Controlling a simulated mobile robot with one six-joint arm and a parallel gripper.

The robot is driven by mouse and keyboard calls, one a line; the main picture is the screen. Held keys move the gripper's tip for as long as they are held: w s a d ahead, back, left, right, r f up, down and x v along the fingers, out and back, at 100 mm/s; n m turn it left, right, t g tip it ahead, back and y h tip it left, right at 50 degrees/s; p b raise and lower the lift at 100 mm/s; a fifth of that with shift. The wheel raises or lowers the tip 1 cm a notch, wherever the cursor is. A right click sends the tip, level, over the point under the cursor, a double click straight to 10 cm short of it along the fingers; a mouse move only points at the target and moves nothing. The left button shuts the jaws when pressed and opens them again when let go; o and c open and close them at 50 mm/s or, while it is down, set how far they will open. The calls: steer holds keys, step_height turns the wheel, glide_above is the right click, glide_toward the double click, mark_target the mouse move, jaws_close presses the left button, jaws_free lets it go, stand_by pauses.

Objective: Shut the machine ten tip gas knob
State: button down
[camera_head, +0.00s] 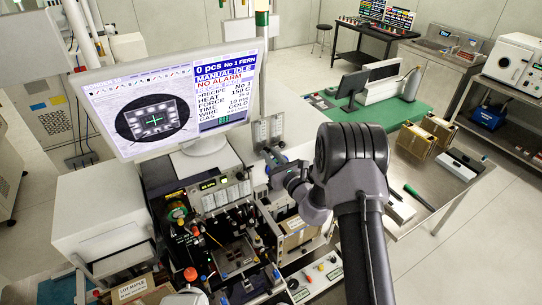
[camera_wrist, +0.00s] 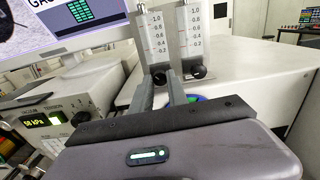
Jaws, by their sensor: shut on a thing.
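The right knob is free. Knob labels cannot be read. In the head view the flow meters (camera_head: 267,130) are small, and my gripper (camera_head: 269,154) is just below them, hiding the knobs.
A large monitor (camera_head: 175,95) stands left of the flow meters. A pressure unit (camera_wrist: 62,118) with a lit kPa display is at the left. A white box (camera_wrist: 245,85) is close on the right. A table (camera_head: 440,180) with brown boxes is at the right.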

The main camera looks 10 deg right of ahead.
steer(key=m, duration=0.4)
steer(key=c, duration=1.3)
jaws_free()
steer(key=shift+s, duration=0.1)
steer(key=s+d+n+b, duration=0.3)
steer(key=s+b, duration=0.1)
steer(key=s, duration=0.4)
steer(key=s+d+n+b, duration=0.2)
steer(key=s+b, duration=0.3)
steer(key=s, duration=0.3)
steer(key=p+x, duration=0.4)
steer(key=x, duration=1.3)
steer(key=shift+w, duration=0.25)
